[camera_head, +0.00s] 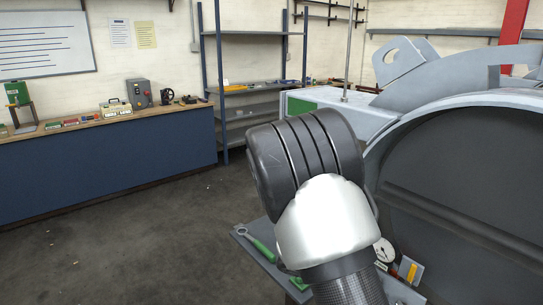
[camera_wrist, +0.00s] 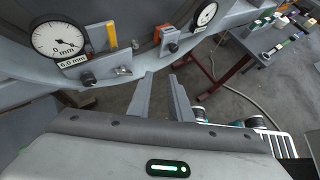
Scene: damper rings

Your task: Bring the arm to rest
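My gripper (camera_wrist: 161,76) shows in the wrist view. Its two grey fingers stand apart with nothing between them, so it is open and empty. The fingertips point towards the lower edge of a large grey ring-shaped housing (camera_wrist: 117,77), with no clear contact. In the head view my arm fills the middle and the gripper is hidden. The large round housing (camera_head: 376,160) stands at the right there. A white dial gauge (camera_wrist: 60,38) with a "6.0 mm" label sits on the housing in the wrist view, and a second dial (camera_wrist: 206,14) is further right.
A grey tray (camera_head: 240,235) with a green-handled tool (camera_head: 262,250) lies below my arm. A blue workbench (camera_head: 110,165) and a shelf rack (camera_head: 250,95) stand behind. The floor (camera_head: 130,230) at left is open. A red-legged table (camera_wrist: 235,70) and a cable show in the wrist view.

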